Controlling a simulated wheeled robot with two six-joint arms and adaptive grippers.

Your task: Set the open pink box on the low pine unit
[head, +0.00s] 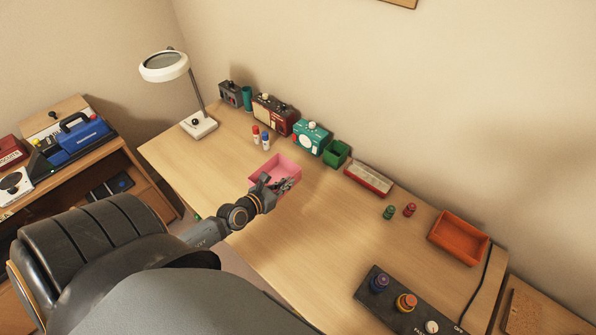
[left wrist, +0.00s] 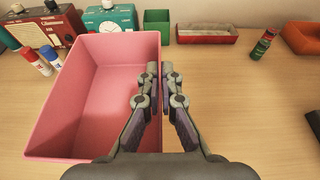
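The open pink box (head: 283,170) stands on the desk and looks empty inside in the left wrist view (left wrist: 95,95). My left gripper (head: 283,184) is at the box's near right side. In the left wrist view its fingers (left wrist: 160,78) are close together on either side of the right wall, pinching it, with the lower wall hidden behind them. The low pine unit (head: 88,164) is at the left, beyond the desk's left end. My right gripper is not in view.
The unit's top holds a blue case (head: 82,135), red items and a white device (head: 15,186). An orange tray (head: 458,239) is at right.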

